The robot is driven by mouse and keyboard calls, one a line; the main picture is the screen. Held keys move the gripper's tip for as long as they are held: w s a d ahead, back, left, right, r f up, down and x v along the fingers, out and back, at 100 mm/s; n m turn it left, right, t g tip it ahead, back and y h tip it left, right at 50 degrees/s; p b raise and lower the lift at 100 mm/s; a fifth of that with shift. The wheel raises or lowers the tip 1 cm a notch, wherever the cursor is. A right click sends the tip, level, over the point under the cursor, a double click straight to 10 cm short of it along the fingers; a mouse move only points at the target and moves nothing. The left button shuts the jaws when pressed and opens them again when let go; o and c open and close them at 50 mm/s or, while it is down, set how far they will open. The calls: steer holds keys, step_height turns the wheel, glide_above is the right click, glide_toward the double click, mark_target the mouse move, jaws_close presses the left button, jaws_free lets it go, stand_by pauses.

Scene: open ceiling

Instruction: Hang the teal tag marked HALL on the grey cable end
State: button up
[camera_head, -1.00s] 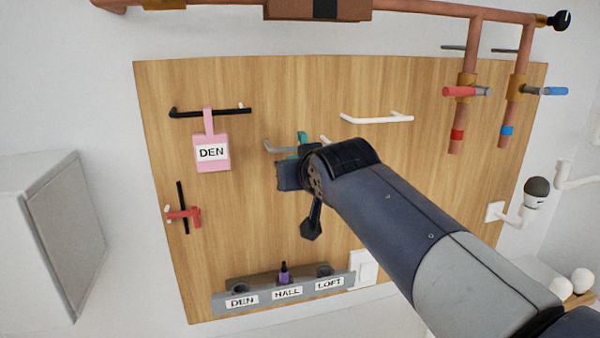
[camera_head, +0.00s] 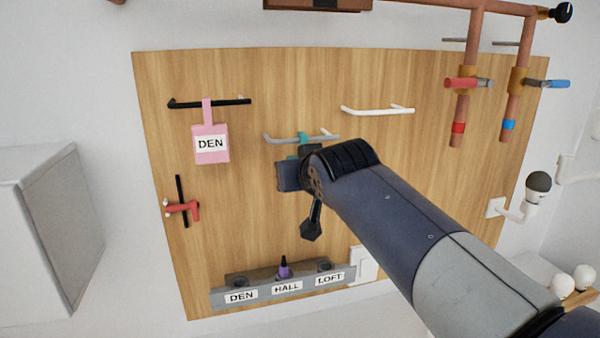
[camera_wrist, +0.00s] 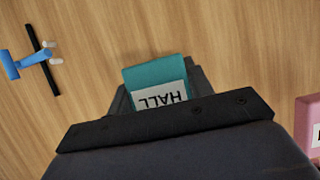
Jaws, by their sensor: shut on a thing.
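The teal tag marked HALL (camera_wrist: 160,78) is held in my gripper (camera_wrist: 163,100); in the wrist view its label reads upside down. In the head view only the tag's narrow teal top (camera_head: 304,139) shows above my gripper (camera_head: 291,173). The grey cable end (camera_head: 282,138) is a thin grey bar standing off the wooden board. The teal top overlaps this bar near its middle; I cannot tell whether it is hooked over it or just in front. My gripper is just below the bar and hides the rest of the tag.
A pink DEN tag (camera_head: 210,145) hangs on the black bar (camera_head: 228,102) to the left. A white bar (camera_head: 378,111) is at upper right. A labelled rack (camera_head: 262,292) is below. The wrist view shows a blue-handled fitting (camera_wrist: 25,62). Copper pipes (camera_head: 466,75) stand at the right.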

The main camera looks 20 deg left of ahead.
steer(key=o, duration=1)
steer(key=shift+o, duration=0.2)
steer(key=shift+s, duration=0.1)
steer(key=b+v, duration=0.2)
steer(key=v, duration=0.8)
steer(key=shift+s+d, duration=0.2)
steer(key=shift+s, duration=0.1)
steer(key=shift+r, duration=0.1)
steer(key=p+x, duration=0.2)
steer(key=x, duration=0.8)
steer(key=shift+w+a+r+p, duration=0.2)
steer(key=shift+w+r+p, duration=0.1)
steer(key=shift+w+p, duration=0.1)
steer(key=shift+f, duration=0.1)
